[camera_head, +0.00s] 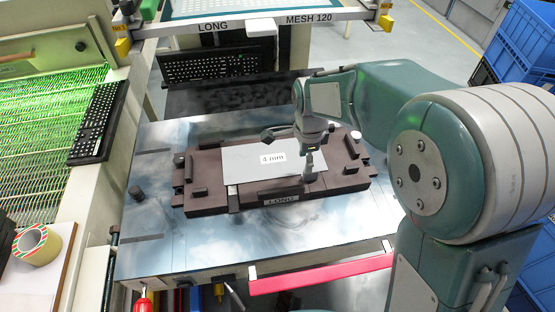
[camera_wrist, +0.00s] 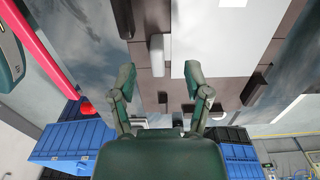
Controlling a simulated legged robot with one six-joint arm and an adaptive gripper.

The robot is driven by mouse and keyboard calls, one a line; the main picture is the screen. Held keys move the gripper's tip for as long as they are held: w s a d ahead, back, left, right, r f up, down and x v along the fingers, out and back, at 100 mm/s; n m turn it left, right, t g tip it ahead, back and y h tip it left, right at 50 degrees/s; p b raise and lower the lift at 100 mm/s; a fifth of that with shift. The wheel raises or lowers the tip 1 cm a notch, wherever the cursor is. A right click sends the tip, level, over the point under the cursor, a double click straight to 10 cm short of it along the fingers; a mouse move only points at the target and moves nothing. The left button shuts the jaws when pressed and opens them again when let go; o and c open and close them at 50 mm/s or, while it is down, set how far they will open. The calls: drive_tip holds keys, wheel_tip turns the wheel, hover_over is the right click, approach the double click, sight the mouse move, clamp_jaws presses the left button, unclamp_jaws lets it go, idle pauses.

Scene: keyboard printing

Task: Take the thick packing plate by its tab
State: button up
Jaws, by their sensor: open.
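A flat grey plate (camera_head: 250,166) with a "4 mm" label lies on the brown fixture (camera_head: 205,199) in the head view. In the wrist view the plate (camera_wrist: 225,35) looks white, and a small light tab (camera_wrist: 157,55) shows beside its left edge. My gripper (camera_wrist: 160,75) is open and empty, with one finger on each side of the tab in the picture. No contact shows, and the height gap cannot be told. In the head view my gripper (camera_head: 290,151) is over the plate's right part and hides some of it.
The fixture, marked "LONG", sits on a shiny metal table (camera_head: 150,225) with dark blocks around it. A screen frame (camera_head: 250,20) and a black keyboard (camera_head: 215,65) are behind. Another keyboard (camera_head: 98,122) and a tape roll (camera_head: 37,245) are at left. A red bar (camera_head: 320,273) runs along the front.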

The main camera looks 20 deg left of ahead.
drive_tip(key=f, duration=0.5)
drive_tip(key=shift+d+f, duration=0.35)
clamp_jaws()
